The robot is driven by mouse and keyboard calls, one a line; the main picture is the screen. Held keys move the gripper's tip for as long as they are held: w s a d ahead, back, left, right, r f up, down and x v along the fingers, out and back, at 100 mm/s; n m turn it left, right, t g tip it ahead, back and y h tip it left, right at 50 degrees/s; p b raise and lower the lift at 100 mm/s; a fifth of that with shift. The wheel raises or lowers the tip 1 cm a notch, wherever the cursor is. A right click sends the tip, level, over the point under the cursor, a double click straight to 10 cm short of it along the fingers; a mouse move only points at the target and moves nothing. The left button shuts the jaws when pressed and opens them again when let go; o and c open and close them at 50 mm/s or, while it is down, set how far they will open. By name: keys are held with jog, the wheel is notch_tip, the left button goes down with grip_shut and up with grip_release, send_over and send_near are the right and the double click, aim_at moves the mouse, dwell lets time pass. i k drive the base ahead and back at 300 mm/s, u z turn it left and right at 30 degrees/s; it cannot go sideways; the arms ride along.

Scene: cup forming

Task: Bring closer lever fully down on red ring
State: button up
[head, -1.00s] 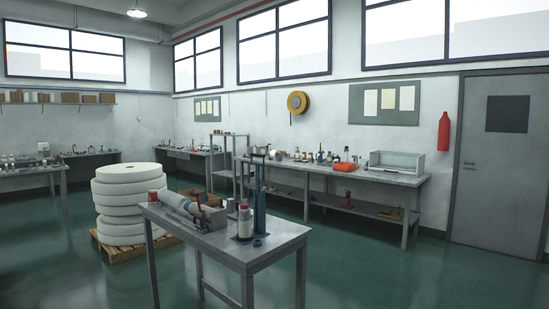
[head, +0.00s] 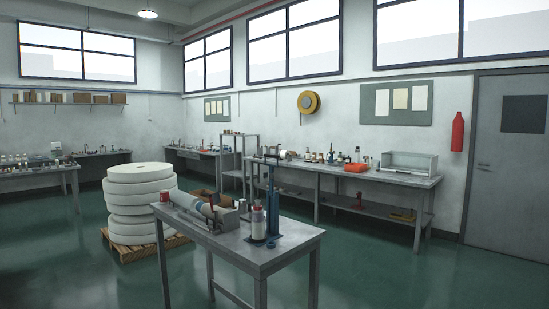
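The closer is a tall blue post (head: 271,205) standing on the near grey work table (head: 285,253), toward its right end. A dark part at its top seems to reach left, but it is too small against the bench behind to tell the lever's angle. Just left of the post stands a small upright white and dark container (head: 258,225) with a reddish band near its top. I cannot tell whether this is the red ring, or whether the lever touches it. My gripper is not in view.
A roller device (head: 200,205) and a red and white cup (head: 164,196) share the near table. A stack of white rolls (head: 140,200) on a pallet stands behind left. A long bench (head: 360,176) lines the back wall. Green floor is open at the right.

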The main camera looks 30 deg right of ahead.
aim_at(271, 166)
jog(key=u, duration=0.05)
jog(key=i, duration=1)
jog(key=z, duration=0.05)
